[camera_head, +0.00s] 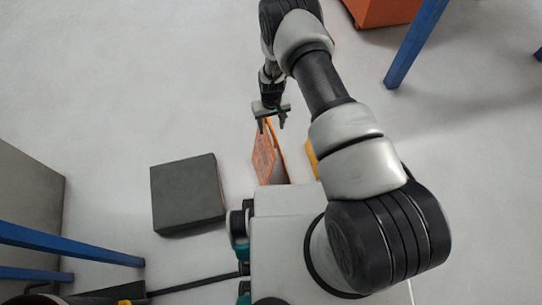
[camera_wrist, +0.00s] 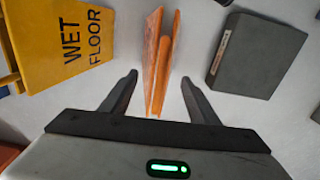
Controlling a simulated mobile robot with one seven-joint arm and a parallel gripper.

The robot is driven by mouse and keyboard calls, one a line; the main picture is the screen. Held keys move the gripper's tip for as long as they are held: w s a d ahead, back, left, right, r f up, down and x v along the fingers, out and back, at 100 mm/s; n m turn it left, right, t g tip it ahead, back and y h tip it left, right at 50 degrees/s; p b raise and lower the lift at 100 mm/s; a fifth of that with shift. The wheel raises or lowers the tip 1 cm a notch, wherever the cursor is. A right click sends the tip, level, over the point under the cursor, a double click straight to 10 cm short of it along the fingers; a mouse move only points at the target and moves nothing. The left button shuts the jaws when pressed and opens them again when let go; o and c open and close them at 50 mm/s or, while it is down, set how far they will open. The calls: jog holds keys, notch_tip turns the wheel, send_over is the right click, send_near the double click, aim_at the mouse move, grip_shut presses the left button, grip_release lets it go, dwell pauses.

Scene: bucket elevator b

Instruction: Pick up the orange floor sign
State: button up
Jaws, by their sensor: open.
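The orange floor sign (camera_head: 265,154) is a folded A-frame standing on the floor just in front of my base in the head view. In the wrist view the orange sign (camera_wrist: 156,52) shows edge-on as two narrow panels, its lower end between my fingers. My gripper (camera_head: 271,126) is at the top edge of the sign. In the wrist view my gripper (camera_wrist: 160,92) is open, one finger on each side of the sign with gaps visible. I cannot tell how far down the fingers reach.
A yellow wet floor sign (camera_wrist: 60,40) stands left of the orange one in the wrist view; part of the yellow sign (camera_head: 312,158) shows behind my arm. A dark grey block (camera_head: 187,194) lies on the floor at left. Blue bars (camera_head: 415,45) and an orange box (camera_head: 383,12) are at upper right.

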notch_tip(320, 180, down, 6)
jog(key=b, duration=0.1)
jog(key=shift+w+b, duration=0.15)
jog(key=shift+b, duration=0.2)
jog(key=shift+f, duration=0.1)
jog(key=shift+c, duration=0.3)
grip_shut()
